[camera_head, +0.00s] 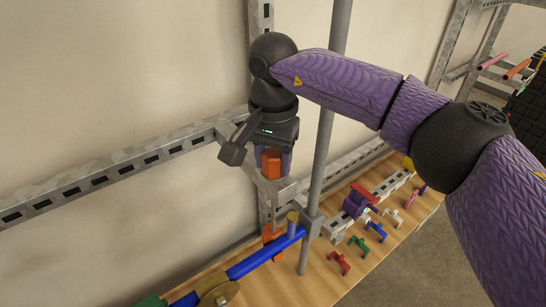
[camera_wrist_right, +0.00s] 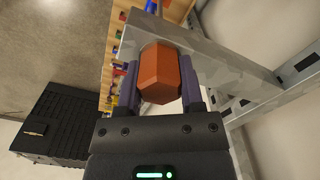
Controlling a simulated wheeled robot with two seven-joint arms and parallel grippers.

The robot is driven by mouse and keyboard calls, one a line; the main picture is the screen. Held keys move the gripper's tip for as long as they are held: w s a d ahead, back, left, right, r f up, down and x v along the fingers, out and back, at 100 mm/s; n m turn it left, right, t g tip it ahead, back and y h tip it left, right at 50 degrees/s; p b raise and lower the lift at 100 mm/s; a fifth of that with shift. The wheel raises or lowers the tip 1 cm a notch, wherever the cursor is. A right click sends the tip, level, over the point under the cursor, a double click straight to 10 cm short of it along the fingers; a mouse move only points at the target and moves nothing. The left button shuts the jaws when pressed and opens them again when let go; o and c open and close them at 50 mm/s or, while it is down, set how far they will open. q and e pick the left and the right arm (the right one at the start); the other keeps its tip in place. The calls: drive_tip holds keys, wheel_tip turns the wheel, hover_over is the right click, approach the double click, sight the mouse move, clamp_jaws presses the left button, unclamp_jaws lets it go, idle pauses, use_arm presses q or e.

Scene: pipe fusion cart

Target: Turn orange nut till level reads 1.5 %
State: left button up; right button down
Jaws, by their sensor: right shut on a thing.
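The orange nut (camera_head: 272,165) is a hexagonal block at the corner of the grey metal frame, beside the vertical grey pole. In the right wrist view the nut (camera_wrist_right: 160,74) sits between the two purple fingers. My right gripper (camera_head: 272,160) comes down from above and is shut on the nut. The same gripper (camera_wrist_right: 163,90) shows close up in the right wrist view. My left gripper is in neither view. I see no level readout that I can read.
A slotted metal rail (camera_head: 110,172) runs along the wall, and a grey pole (camera_head: 322,150) stands right of the nut. Below, a wooden board (camera_head: 300,288) holds a blue pipe (camera_head: 265,255) and several small coloured clamps. A black case (camera_wrist_right: 50,120) stands at the left in the wrist view.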

sight(273, 152)
drive_tip(key=shift+r+n, duration=0.15)
drive_tip(key=shift+n, duration=0.45)
drive_tip(key=shift+c, duration=1.1)
unclamp_jaws()
wheel_tip(273, 152, up, 10)
drive_tip(key=shift+f, duration=0.1)
drive_tip(key=shift+f, duration=0.1)
